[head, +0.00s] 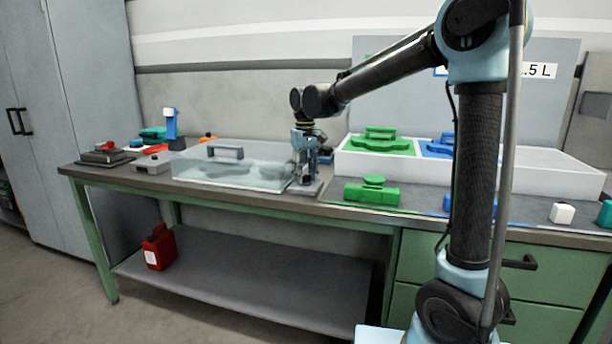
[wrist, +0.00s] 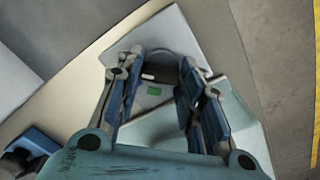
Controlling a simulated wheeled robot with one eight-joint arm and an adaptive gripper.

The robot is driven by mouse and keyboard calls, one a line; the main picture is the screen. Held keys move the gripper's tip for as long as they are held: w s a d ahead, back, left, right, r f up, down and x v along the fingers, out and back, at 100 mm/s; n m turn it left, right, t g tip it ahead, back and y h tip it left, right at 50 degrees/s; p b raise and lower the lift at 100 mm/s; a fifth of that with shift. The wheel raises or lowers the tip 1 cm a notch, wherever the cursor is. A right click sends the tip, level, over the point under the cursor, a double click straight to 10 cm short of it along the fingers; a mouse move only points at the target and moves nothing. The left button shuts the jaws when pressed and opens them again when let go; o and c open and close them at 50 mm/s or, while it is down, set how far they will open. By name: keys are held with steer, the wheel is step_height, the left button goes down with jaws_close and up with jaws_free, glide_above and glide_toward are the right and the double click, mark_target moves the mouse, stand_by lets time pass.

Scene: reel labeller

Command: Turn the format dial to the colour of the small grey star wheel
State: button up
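My gripper (head: 305,140) points down over a grey stand (head: 303,188) to the right of the clear cover. In the wrist view its blue-padded fingers (wrist: 163,65) are apart. Between them is a grey part with a rounded edge, a small green patch (wrist: 153,90) and a pale mark above it. This part may be the format dial, but the fingers hide much of it. I cannot tell whether the fingers touch it. I cannot make out a small grey star wheel; the shapes under the clear cover (head: 195,172) are blurred.
Green parts (head: 375,192) and a white block (head: 562,213) lie on the green workbench (head: 480,228). A white tray (head: 500,172) holds green and blue pieces. A device with a red knob (head: 106,146) stands at left. A red canister (head: 159,249) is on the lower shelf.

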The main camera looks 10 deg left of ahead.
steer(key=o, duration=0.4)
steer(key=shift+w, duration=0.15)
step_height(320, 180, up, 12)
steer(key=shift+f, duration=0.1)
stand_by(0.3)
